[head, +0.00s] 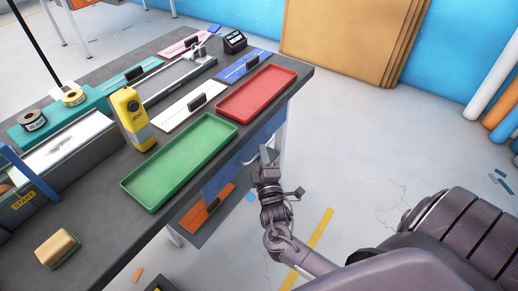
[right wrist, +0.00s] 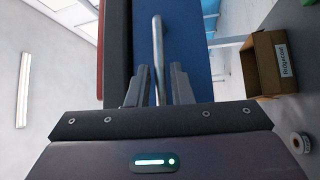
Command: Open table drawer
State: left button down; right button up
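The table drawer (head: 226,181) has a blue front under the right edge of the dark table top (head: 160,221) and looks shut. Its metal handle (head: 250,157) is partly hidden by my right gripper (head: 264,158) in the head view. In the right wrist view, the handle (right wrist: 158,45) is a silver bar on the blue drawer front (right wrist: 184,30). The two fingers of my right gripper (right wrist: 158,88) stand apart, with the bar between them and a gap on each side. My left gripper is not in view.
A green tray (head: 180,158) and a red tray (head: 257,92) lie near the table edge above the drawer. A yellow device (head: 132,117) stands behind the green tray. An orange board (head: 206,206) is on the lower shelf. The floor right of the table is mostly clear.

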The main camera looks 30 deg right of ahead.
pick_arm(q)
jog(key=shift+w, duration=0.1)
pick_arm(e)
jog(key=shift+x, duration=1.1)
jog(key=shift+c, duration=0.2)
grip_shut()
